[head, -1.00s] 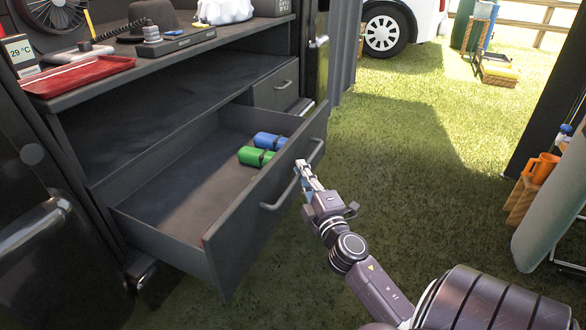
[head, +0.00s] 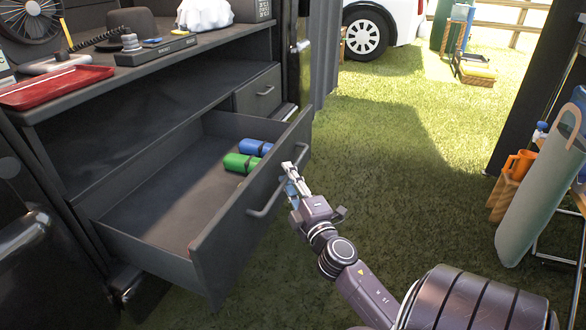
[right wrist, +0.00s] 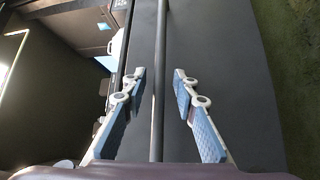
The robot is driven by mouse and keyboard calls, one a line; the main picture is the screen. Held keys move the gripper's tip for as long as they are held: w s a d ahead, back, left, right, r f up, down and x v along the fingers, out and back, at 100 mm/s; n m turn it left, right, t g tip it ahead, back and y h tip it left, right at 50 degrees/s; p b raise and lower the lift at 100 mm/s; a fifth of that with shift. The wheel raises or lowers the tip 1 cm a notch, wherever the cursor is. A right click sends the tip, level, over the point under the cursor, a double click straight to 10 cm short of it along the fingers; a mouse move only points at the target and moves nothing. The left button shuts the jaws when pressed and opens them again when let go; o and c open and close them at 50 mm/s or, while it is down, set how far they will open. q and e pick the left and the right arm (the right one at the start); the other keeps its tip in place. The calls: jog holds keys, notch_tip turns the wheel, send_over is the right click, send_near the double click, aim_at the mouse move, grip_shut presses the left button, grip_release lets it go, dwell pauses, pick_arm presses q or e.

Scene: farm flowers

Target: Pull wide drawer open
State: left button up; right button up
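The wide drawer (head: 250,208) is dark grey and stands well out from the cabinet. Its long bar handle (head: 270,202) is on the front panel; in the right wrist view the handle (right wrist: 159,60) runs between my fingers. My right gripper (head: 291,175) is at the far part of the handle. In the right wrist view my right gripper (right wrist: 160,85) is open, one finger on each side of the bar, with visible gaps. A green roll (head: 238,163) and a blue roll (head: 253,147) lie in the drawer. My left gripper is not in view.
A smaller shut drawer (head: 262,88) is above at the right. A red tray (head: 52,87) lies on the cabinet top. The grass (head: 400,170) in front is free. An orange mug (head: 520,163) and a grey-green cylindrical bag (head: 535,205) stand at the right.

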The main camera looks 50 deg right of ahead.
jog(key=v, duration=1.2)
jog(key=shift+w, duration=0.15)
